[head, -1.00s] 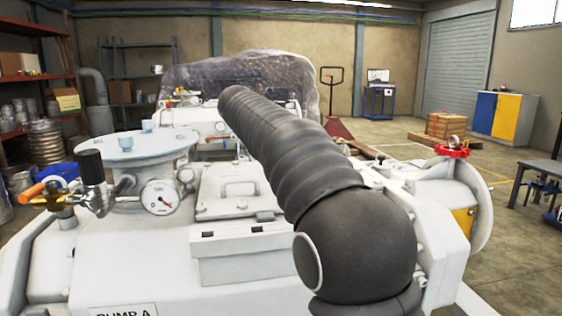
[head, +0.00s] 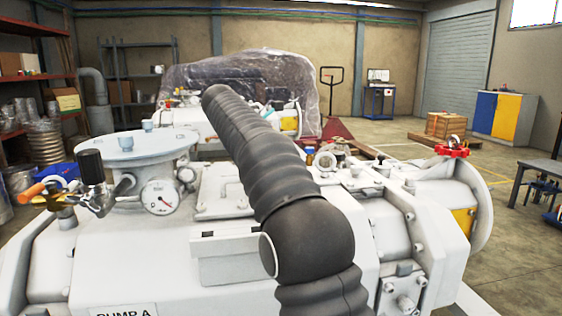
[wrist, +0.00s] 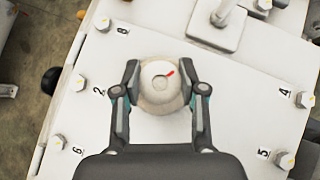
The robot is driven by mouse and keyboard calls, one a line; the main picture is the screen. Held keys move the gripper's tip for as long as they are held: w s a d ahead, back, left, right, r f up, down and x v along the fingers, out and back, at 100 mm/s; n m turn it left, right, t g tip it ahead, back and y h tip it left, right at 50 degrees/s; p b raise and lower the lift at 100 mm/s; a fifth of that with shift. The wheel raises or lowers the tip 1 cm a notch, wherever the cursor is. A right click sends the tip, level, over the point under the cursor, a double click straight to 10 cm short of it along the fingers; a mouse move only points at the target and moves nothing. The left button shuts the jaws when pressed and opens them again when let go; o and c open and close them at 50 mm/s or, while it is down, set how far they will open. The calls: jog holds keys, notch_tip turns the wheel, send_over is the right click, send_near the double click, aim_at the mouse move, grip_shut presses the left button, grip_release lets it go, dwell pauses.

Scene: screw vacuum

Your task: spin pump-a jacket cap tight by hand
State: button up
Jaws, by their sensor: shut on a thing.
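In the head view the white pump (head: 190,275) carries a "PUMP A" label (head: 122,311), partly cut off by the lower edge. My arm crosses the middle of that view; the cap and gripper cannot be made out there.
Several bolts with yellow marks, such as one at the right (wrist: 285,160), stand around the plate. A raised block (wrist: 215,28) lies beyond the cap. A gauge (head: 160,197) and a flange (head: 125,148) stand at the pump's left. A red handwheel (head: 452,150) is at right.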

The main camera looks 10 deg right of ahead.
jog(key=o, duration=1.2)
jog(key=shift+c, duration=0.2)
jog(key=shift+a, duration=0.1)
jog(key=shift+v, duration=3.7)
